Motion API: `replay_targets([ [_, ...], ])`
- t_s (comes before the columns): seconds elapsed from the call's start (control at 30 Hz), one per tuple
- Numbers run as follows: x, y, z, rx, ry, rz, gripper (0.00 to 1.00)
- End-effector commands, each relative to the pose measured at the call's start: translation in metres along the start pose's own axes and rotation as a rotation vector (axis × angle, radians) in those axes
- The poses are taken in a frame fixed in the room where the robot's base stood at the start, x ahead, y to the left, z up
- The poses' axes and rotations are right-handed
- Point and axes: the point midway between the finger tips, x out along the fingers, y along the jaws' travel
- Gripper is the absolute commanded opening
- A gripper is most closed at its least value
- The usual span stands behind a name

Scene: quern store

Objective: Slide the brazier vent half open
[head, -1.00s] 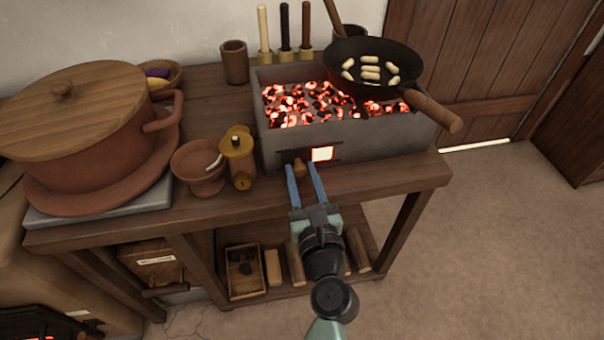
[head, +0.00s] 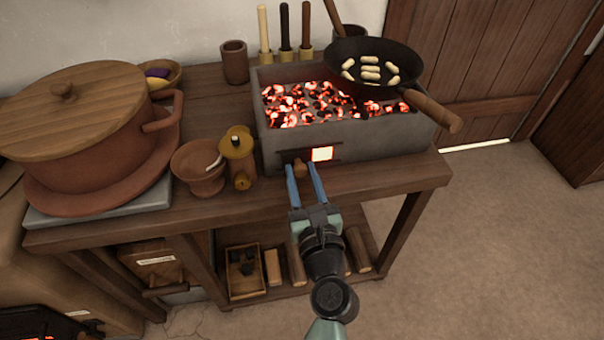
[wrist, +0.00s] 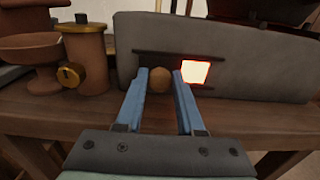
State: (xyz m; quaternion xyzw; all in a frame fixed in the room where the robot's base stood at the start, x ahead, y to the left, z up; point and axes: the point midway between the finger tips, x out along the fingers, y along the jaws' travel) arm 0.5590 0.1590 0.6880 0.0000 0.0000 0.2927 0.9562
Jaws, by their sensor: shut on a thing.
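The brazier (head: 345,140) is a grey trough of glowing coals on the wooden table. Its vent has dark rails (wrist: 150,53) on the front face, with a bright opening (head: 322,153) showing at the right end. A small round wooden vent knob (head: 299,169) sits left of this opening. My gripper (head: 301,173) reaches in from the front with its blue fingers on either side of the knob. In the wrist view the knob (wrist: 159,79) lies between the fingertips, and the right fingertip partly overlaps the opening's left edge. The gripper is shut on the knob.
A black pan (head: 372,68) with pale pieces rests over the brazier's right end, its handle jutting forward. A brown grinder (head: 238,160) and a clay bowl (head: 200,168) stand close at left. A large lidded pot (head: 85,130) is farther left. Floor at right is clear.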

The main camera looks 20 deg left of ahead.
Motion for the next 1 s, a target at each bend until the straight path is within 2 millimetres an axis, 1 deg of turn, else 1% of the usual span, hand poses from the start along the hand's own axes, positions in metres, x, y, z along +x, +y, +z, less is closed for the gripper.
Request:
replay_targets([
  [0.47,0.0,-0.001,-0.001,0.001,0.001,0.0,0.0],
  [0.57,0.0,-0.008,0.0,0.001,0.002,-0.002,0.0],
  [0.7,-0.001,-0.026,0.0,0.0,0.001,-0.005,0.0],
  [0.93,-0.001,-0.025,-0.001,0.001,0.002,0.001,0.0],
  [0.97,-0.001,-0.025,-0.001,0.001,0.002,0.001,0.39],
  [1.0,-0.001,-0.025,-0.001,0.001,0.001,0.0,0.46],
])
